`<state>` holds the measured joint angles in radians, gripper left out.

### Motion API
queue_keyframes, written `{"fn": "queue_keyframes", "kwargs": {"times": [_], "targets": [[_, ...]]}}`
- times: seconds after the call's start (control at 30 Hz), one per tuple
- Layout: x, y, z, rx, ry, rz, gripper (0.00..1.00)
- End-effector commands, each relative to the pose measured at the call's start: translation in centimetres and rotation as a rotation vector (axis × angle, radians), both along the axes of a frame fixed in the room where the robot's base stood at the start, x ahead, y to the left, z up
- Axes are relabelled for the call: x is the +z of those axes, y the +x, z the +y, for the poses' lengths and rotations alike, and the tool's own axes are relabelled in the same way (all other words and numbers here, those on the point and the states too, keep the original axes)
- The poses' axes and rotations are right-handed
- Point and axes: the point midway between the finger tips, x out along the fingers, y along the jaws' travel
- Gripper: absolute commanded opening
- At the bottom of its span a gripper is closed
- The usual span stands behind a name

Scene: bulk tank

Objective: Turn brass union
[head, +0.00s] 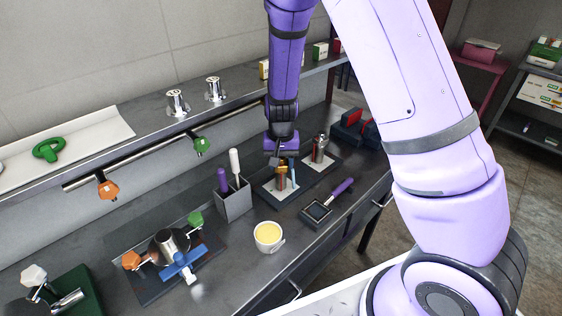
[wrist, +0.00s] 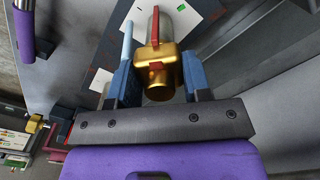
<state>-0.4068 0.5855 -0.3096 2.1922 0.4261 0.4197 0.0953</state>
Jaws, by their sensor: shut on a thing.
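The brass union (wrist: 158,84) is a gold-coloured fitting in the middle of the wrist view, with red parts on it. In the head view the brass-coloured fitting (head: 281,168) shows small above a dark-edged stand (head: 268,192), partly covered by my gripper. My gripper (wrist: 160,62) has one blue-grey finger on each side of the union and is shut on it. It points down at the stand in the head view (head: 282,161). The exact contact faces are hidden.
A light blue rod (wrist: 127,42) stands close beside the left finger. A silver fitting (head: 318,151) stands on the neighbouring plate to the right. A holder (head: 234,203) with handled tools, a yellow-filled cup (head: 268,236) and a purple-handled tool (head: 341,188) are nearby.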

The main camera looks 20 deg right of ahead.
Motion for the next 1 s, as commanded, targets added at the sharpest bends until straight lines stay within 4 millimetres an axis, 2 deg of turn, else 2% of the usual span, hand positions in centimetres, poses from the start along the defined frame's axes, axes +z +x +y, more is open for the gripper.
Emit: {"fn": "queue_keyframes", "kwargs": {"times": [0.1,0.13,0.2,0.23,0.5,0.63,0.77,1.0], "targets": [[0.0,0.0,0.0,0.001,0.0,0.0,0.21],[0.0,0.0,0.0,0.001,0.0,0.0,0.49],[0.0,0.0,0.0,0.001,0.0,0.0,0.65],[0.0,0.0,0.0,0.001,0.0,0.0,0.7],[0.1,0.0,0.0,0.002,0.0,0.0,0.7],[0.9,0.1,0.1,0.003,0.0,-0.002,0.7],[2.8,0.1,0.1,0.003,0.001,-0.004,0.7],[7.4,0.1,0.1,0.003,0.001,-0.005,0.7]]}}
